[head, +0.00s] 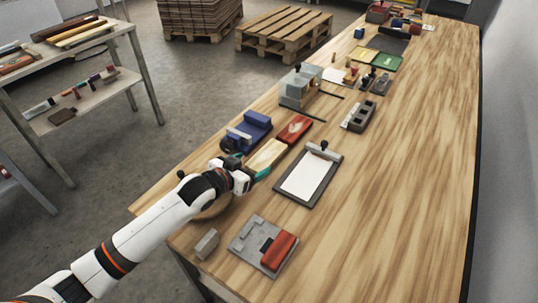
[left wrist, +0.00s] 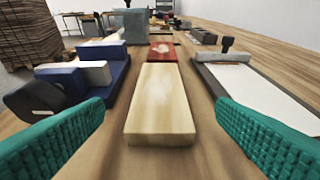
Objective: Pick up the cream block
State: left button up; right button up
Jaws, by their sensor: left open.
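The cream block (left wrist: 161,108) lies flat on the wooden table in the left wrist view, centred between my fingers and a little beyond their tips. In the head view the cream block (head: 267,154) shows just past my left gripper (head: 250,176). My left gripper, with teal ribbed fingers, is open and empty; in the left wrist view one finger is on each side (left wrist: 160,138). I cannot tell whether the fingers overlap the block's near end. My right gripper is not in view.
A blue fixture (left wrist: 85,82) stands close left of the block. A red block (left wrist: 162,51) lies behind it. A clipboard with white paper (head: 309,176) lies to the right. A grey plate with a red block (head: 262,245) sits nearer. The table's right side is clear.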

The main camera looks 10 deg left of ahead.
aim_at(265, 156)
pick_arm(q)
jog(key=x, duration=0.7)
jog(key=shift+w+d, duration=0.1)
jog(key=shift+w, duration=0.25)
jog(key=c, duration=1.1)
